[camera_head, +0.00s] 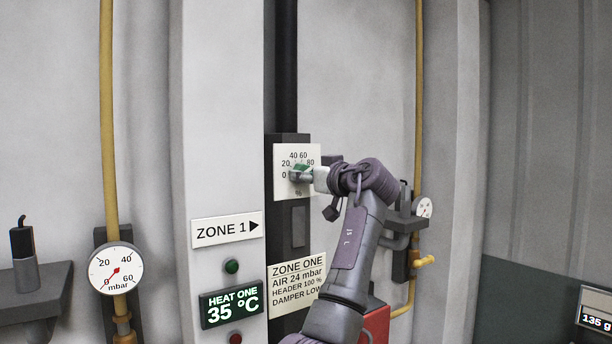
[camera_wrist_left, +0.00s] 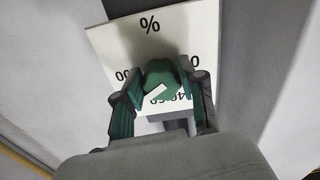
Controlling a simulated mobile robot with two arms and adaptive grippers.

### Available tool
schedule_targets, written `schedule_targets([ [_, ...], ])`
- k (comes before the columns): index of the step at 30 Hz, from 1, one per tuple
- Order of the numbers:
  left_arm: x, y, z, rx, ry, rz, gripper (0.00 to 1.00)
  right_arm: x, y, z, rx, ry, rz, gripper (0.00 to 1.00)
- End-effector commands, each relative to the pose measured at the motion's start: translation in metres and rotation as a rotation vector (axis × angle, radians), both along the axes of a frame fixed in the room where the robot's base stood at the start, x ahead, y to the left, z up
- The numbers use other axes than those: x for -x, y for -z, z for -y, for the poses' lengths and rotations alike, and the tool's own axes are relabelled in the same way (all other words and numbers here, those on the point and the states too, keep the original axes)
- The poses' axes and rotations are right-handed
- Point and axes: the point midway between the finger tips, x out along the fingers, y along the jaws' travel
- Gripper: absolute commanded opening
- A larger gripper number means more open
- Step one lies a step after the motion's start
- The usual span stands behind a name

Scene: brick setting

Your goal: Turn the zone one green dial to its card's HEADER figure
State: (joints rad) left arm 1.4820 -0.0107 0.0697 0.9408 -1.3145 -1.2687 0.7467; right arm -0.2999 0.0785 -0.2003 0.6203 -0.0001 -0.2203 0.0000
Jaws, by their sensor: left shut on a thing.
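The green dial (camera_head: 301,170) is on a white scale plate (camera_head: 283,188) marked 0, 20, 40, 60, 80 and %. My left gripper (camera_head: 306,175) is shut on the dial and hides part of it and the right end of the scale. In the left wrist view the dial (camera_wrist_left: 160,72) sits between the green-padded fingers of the left gripper (camera_wrist_left: 162,88), and the plate (camera_wrist_left: 185,25) looks upside down. A white mark on the dial slants to the lower left, near the 40–60 side. The zone one card (camera_head: 296,285) reads AIR 24 mbar, HEADER 100 %, DAMPER LOW. My right gripper is not in view.
A round mbar gauge (camera_head: 116,268) is further left. A small gauge (camera_head: 424,207) and yellow pipe (camera_head: 419,110) stand right of my arm.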

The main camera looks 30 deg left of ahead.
Motion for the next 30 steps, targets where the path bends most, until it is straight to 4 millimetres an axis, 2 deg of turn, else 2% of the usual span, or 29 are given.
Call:
schedule_targets([
  [8, 0.0005, -0.0009, -0.0004, -0.035, 0.001, -0.083, 0.05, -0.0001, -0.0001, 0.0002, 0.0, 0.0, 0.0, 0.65],
  [30, 0.0026, -0.0026, -0.0008, -0.239, 0.001, -0.569, 0.05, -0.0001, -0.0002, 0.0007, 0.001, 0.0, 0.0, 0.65],
])
